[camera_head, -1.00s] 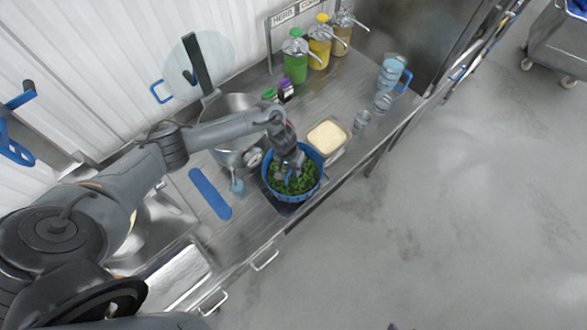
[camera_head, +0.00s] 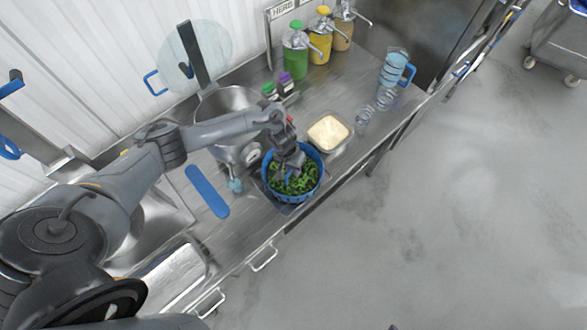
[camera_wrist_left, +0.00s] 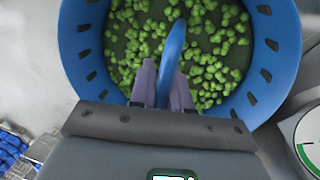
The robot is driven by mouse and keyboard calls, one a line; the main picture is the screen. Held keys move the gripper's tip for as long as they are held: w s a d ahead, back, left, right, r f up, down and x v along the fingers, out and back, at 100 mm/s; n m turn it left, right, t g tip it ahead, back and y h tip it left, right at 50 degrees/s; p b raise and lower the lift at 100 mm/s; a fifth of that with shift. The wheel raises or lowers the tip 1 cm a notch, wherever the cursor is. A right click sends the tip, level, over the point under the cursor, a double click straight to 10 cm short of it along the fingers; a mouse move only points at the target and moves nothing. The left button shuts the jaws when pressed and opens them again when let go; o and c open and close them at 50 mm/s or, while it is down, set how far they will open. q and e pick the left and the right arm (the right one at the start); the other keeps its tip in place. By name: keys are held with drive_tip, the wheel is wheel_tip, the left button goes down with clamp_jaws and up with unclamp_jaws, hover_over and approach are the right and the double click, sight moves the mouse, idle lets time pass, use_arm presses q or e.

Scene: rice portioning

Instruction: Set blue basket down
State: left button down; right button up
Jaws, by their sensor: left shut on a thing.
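The blue basket (camera_head: 268,183) holds green leafy pieces and is at the front part of the steel counter (camera_head: 240,235), over a dark square surface. Whether its base touches that surface cannot be told. My left gripper (camera_head: 291,165) reaches down over the basket. In the left wrist view the gripper (camera_wrist_left: 163,103) is shut on the blue handle (camera_wrist_left: 174,50) that arches over the basket (camera_wrist_left: 285,45). The green pieces (camera_wrist_left: 215,65) lie loose inside. My right gripper is not in view.
A tray of pale food (camera_head: 329,132) stands right of the basket. A steel pot (camera_head: 228,103) and a round dial (camera_head: 251,154) are to its left. A long blue strip (camera_head: 207,191) lies nearby. Pump bottles (camera_head: 297,55) and clear cups (camera_head: 363,120) stand further back.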

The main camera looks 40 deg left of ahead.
use_arm(q)
drive_tip(key=shift+w+f, duration=0.1)
drive_tip(key=shift+f, duration=0.4)
drive_tip(key=c, duration=1)
unclamp_jaws()
drive_tip(key=shift+f, duration=0.1)
